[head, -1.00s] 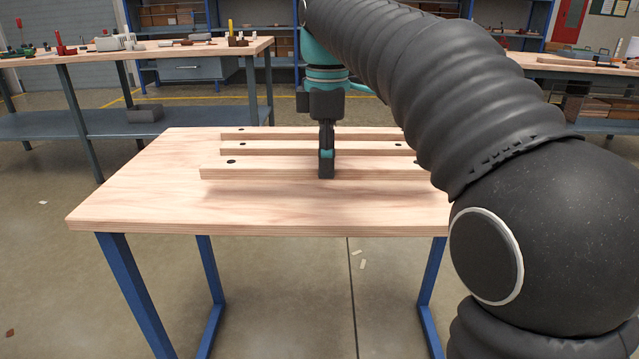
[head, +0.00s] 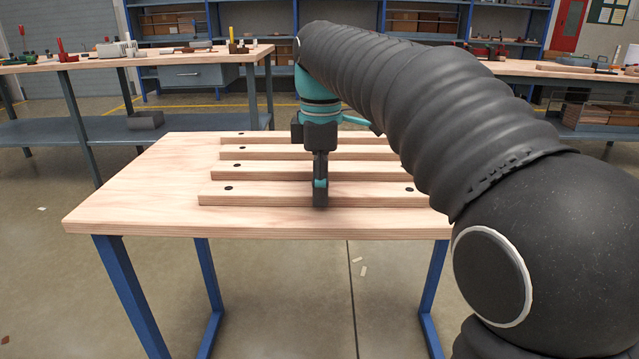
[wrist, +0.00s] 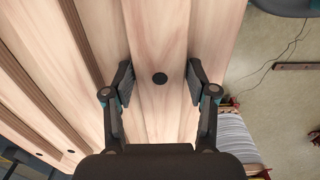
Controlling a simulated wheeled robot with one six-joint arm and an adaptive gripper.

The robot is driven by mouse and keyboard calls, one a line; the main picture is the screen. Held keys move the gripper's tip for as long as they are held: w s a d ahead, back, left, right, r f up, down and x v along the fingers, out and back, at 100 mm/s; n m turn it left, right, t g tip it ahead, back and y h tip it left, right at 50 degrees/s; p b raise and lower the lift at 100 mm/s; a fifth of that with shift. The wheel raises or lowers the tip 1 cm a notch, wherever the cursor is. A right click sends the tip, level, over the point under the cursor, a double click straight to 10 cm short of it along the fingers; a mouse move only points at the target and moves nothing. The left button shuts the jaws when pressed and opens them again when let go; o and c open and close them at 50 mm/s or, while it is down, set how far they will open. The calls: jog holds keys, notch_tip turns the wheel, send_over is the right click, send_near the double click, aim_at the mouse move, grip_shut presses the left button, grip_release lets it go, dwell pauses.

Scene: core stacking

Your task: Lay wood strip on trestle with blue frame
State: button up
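The trestle (head: 130,190) with the blue frame has a pale wood top and stands in front of me. A pale wood strip (head: 260,196) with dark holes near its ends lies level across the near part of the top. My gripper (head: 320,193) points down and is shut on this strip near its middle. In the wrist view the fingers (wrist: 160,85) flank the strip (wrist: 160,120), with a dark hole between them. The strip looks down at the top; whether it fully touches is hard to tell.
Three similar strips lie parallel behind it: one close behind (head: 265,171), another (head: 265,153) and the farthest (head: 265,139). The top's left side and front edge are bare. A workbench (head: 160,54) with tools stands behind left, and blue shelving (head: 440,15) behind.

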jog(key=shift+o, duration=0.8)
notch_tip(320, 180, up, 12)
jog(key=p, duration=0.4)
jog(key=s+d+f+m+t, duration=0.2)
jog(key=s+d+f+m, duration=0.5)
jog(key=s+f, duration=0.3)
jog(key=s+d+f+m+t+p, duration=0.1)
jog(key=s+d+f+m+t, duration=0.2)
jog(key=s+d+f+m, duration=0.4)
jog(key=shift+s+d+f+m+t, duration=0.15)
jog(key=shift+s+f+m+t, duration=0.15)
jog(key=shift+s+f+m, duration=1.75)
jog(key=shift+s+f+n, duration=0.1)
jog(key=shift+s+n, duration=0.15)
jog(key=shift+s, duration=0.05)
